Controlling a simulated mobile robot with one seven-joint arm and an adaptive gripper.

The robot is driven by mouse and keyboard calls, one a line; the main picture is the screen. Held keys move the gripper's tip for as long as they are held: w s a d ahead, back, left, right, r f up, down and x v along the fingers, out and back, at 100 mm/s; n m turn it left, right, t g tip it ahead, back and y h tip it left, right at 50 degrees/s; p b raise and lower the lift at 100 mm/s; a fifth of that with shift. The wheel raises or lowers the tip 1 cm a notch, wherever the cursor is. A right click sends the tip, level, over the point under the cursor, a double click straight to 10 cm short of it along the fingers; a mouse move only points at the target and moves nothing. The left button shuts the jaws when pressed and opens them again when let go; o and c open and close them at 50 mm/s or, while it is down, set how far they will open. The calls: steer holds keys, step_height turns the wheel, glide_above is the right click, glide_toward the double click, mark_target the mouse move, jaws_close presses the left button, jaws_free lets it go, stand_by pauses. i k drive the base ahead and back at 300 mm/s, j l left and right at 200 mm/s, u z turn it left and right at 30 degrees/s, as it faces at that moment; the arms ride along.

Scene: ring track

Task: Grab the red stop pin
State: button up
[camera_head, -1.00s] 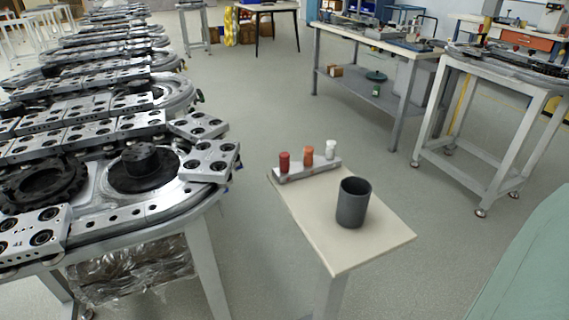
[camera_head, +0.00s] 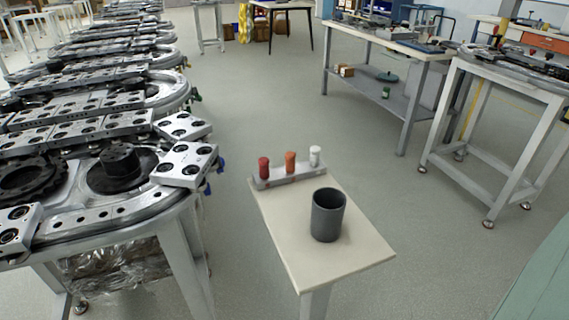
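The red stop pin (camera_head: 264,167) stands upright at the left end of a grey holder bar (camera_head: 289,176). An orange pin (camera_head: 290,161) stands in the middle of the bar and a white pin (camera_head: 315,155) at its right end. The holder lies along the far edge of a small beige-topped table (camera_head: 345,258). A dark grey cup (camera_head: 328,214) stands upright on the same table, nearer to me and to the right of the red pin. My gripper is not in view.
The ring track (camera_head: 125,205) with metal carriages fills the left side, with a narrow floor gap between it and the small table. A grey workbench (camera_head: 385,45) and a metal-framed table (camera_head: 515,90) stand at the back right. A green surface (camera_head: 540,285) is at the lower right.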

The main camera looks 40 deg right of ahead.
mark_target(263, 162)
steer(key=k+l, duration=0.1)
steer(key=l, duration=0.3)
steer(key=l+u, duration=0.1)
steer(key=l, duration=0.3)
steer(key=k+l+u, duration=0.1)
steer(key=l, duration=0.3)
steer(key=k+l, duration=0.15)
steer(key=l, duration=0.25)
steer(key=k+l+u, duration=0.1)
steer(key=l, duration=0.3)
steer(key=k+l, duration=0.1)
steer(key=l, duration=0.3)
steer(key=l+u, duration=0.3)
steer(key=l, duration=0.9)
steer(key=i+l, duration=0.1)
steer(key=l, duration=0.35)
steer(key=i+l+u, duration=0.1)
steer(key=l, duration=0.3)
steer(key=i+l, duration=0.15)
steer(key=l, duration=0.3)
steer(key=i+l+u, duration=0.15)
steer(key=l, duration=0.3)
